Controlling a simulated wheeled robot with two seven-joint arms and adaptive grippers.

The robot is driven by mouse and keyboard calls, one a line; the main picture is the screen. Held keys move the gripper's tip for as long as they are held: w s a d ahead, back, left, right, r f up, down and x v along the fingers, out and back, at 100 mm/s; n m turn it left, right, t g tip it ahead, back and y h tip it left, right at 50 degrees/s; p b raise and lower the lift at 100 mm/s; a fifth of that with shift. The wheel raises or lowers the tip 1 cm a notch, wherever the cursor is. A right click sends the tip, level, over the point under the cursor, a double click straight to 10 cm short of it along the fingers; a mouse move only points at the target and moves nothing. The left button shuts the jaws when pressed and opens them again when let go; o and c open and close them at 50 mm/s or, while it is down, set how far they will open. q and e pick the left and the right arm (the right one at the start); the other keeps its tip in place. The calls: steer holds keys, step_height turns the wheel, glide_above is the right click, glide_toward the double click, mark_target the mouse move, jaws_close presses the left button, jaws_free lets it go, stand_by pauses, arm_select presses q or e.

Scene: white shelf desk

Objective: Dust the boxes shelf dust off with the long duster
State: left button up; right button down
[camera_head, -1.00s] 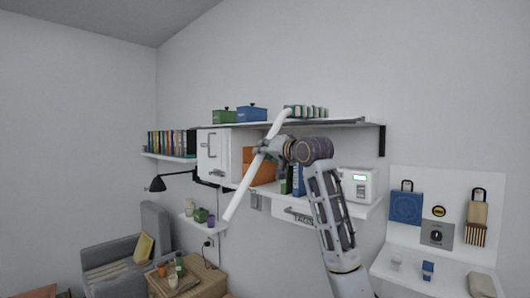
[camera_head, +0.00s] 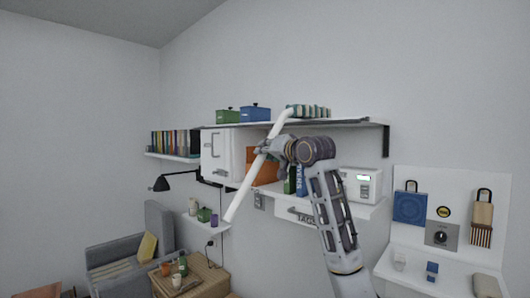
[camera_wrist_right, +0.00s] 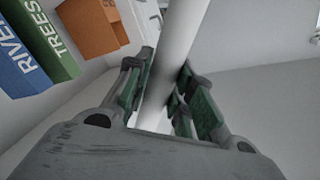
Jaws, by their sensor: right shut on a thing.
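My right gripper (camera_head: 268,150) is shut on the long duster (camera_head: 240,193), a long white rod held at a slant. In the right wrist view the rod (camera_wrist_right: 172,50) passes between the gripper's green-padded fingers (camera_wrist_right: 155,98). The duster's bent upper end is at the top shelf (camera_head: 345,123), close to a row of small green-and-white things (camera_head: 308,111); I cannot tell whether it touches. A green box (camera_head: 228,116) and a blue box (camera_head: 254,113) stand on the shelf's left part. No dust can be made out. My left gripper is not in view.
Below the top shelf are a white cabinet (camera_head: 215,155), orange box (camera_head: 264,172), upright books (camera_head: 302,180) and a white device (camera_head: 362,184). A black lamp (camera_head: 162,183) juts out at left. The wall above the shelf is clear.

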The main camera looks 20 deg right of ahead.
steer(key=shift+w+d, duration=0.2)
steer(key=shift+d, duration=0.35)
steer(key=shift+s+a, duration=0.1)
steer(key=shift+a, duration=0.1)
steer(key=shift+s+a, duration=0.3)
steer(key=shift+a, duration=0.35)
steer(key=shift+w+d, duration=0.1)
steer(key=shift+d, duration=0.05)
